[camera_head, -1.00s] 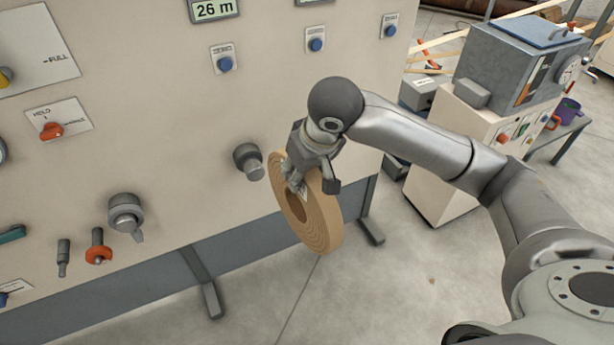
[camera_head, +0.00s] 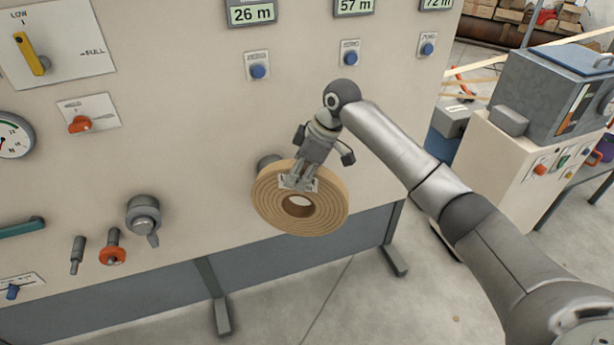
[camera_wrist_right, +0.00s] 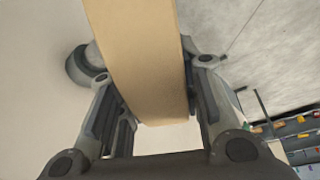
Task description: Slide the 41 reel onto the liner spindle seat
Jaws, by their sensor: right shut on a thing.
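The tan reel (camera_head: 325,214), a flat ring of wound strip with a centre hole, is held in front of the machine panel, its face tilted toward the head camera. My right gripper (camera_head: 299,184) is shut on the reel's upper rim. In the right wrist view the reel (camera_wrist_right: 140,60) passes between the two fingers (camera_wrist_right: 155,100). A grey spindle seat (camera_head: 268,162) sticks out of the panel behind the reel's upper left, partly hidden by it. It shows left of the reel in the wrist view (camera_wrist_right: 84,64). The reel's hole is below and right of it. My left gripper is out of view.
The cream panel (camera_head: 190,120) carries another grey spindle with a lever (camera_head: 144,216), an orange-collared knob (camera_head: 112,250), a red hold switch (camera_head: 80,124) and blue buttons (camera_head: 258,71). A control cabinet (camera_head: 500,150) stands at right. The floor below the reel is clear.

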